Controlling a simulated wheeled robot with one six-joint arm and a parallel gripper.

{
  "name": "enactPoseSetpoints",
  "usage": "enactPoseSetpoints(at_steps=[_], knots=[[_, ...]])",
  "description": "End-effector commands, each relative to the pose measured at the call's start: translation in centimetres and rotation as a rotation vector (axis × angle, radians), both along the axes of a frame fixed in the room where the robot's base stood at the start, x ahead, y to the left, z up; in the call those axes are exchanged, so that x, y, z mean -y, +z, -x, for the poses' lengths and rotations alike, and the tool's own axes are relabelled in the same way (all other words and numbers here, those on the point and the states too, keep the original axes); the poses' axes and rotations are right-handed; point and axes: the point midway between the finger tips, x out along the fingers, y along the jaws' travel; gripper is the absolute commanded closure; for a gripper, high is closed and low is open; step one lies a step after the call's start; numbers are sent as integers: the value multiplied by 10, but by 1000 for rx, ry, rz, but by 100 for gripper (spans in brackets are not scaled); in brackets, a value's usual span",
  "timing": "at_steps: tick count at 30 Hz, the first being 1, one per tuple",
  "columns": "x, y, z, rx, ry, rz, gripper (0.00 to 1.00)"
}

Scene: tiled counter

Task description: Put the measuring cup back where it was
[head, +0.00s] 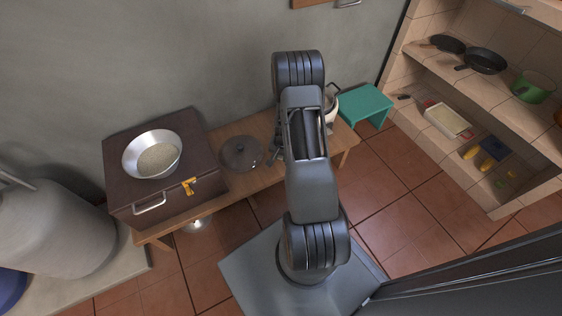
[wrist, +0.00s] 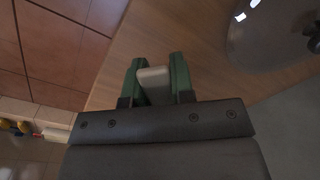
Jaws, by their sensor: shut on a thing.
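My gripper (wrist: 154,73) has green fingers in the wrist view and is shut on a small pale beige piece (wrist: 154,86). I take this for part of the measuring cup; the rest of it does not show. The gripper is over the wooden table (wrist: 200,50). In the head view my arm hides most of the gripper, and I cannot make out the held piece there. I cannot tell whether it touches the table.
A lid (head: 240,153) lies on the table (head: 265,125), left of my arm; a brown case (head: 115,160) bearing a metal bowl (head: 137,162) stands farther left. A whitish pot (head: 331,108) is partly behind my arm. A teal stool (head: 365,100) and shelves (head: 440,85) are right.

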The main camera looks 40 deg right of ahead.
Motion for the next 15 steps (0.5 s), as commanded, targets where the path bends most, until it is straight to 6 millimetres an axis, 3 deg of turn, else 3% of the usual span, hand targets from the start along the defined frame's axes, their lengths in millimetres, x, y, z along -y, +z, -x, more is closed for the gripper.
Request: enactPoseSetpoints(at_steps=[7, 12, 15], knots=[[2, -12, -9, 1, 2, 1, 100], [2, -38, -9, -1, 1, 0, 100], [3, -44, -10, 0, 1, 0, 100]])
